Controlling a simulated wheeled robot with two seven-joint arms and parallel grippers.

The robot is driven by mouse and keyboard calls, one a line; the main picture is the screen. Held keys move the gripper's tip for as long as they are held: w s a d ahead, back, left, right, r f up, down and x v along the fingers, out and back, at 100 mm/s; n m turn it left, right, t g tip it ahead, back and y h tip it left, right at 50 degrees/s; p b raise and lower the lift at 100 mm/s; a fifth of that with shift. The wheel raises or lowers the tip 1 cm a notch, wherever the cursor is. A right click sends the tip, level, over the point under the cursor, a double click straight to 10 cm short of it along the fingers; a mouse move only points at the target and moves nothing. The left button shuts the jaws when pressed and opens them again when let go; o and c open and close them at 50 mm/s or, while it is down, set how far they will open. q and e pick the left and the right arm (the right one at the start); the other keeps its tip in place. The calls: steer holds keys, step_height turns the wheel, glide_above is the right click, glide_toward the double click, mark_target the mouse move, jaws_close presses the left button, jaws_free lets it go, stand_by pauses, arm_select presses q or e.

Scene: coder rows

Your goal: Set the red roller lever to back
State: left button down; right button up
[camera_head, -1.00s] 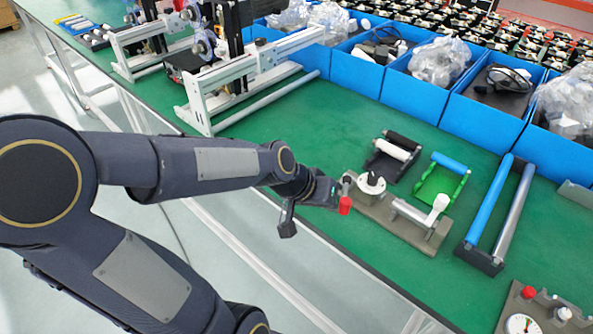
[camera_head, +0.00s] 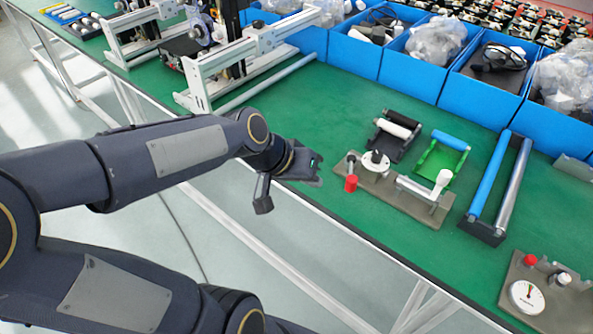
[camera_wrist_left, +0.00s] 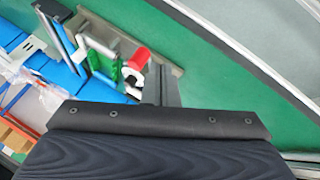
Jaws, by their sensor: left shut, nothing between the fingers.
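The red roller (camera_head: 351,183) sits at the near left end of a grey-brown base plate (camera_head: 408,203) on the green bench, close to the bench edge. It also shows in the left wrist view (camera_wrist_left: 138,58), upper middle. A white disc with a black knob (camera_head: 376,162) and a white roller lever (camera_head: 442,182) are on the same plate. My left gripper (camera_head: 306,166) is left of the red roller, apart from it, over the bench edge. It is shut and empty. Its dark fingers (camera_wrist_left: 165,85) stand close beside the red roller in the wrist view. My right gripper is out of view.
A plate with a gauge (camera_head: 526,297) is at lower right. Blue bins (camera_head: 407,82) line the back.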

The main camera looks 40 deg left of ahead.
arm_select(q)
steer(key=v, duration=0.5)
steer(key=shift+s+d, duration=0.25)
steer(key=s+d+f+m+p, duration=0.1)
steer(key=s+d+f, duration=0.2)
steer(key=s, duration=0.7)
steer(key=shift+d+f+g, duration=0.2)
steer(key=shift+d+g, duration=0.05)
steer(key=shift+g, duration=0.15)
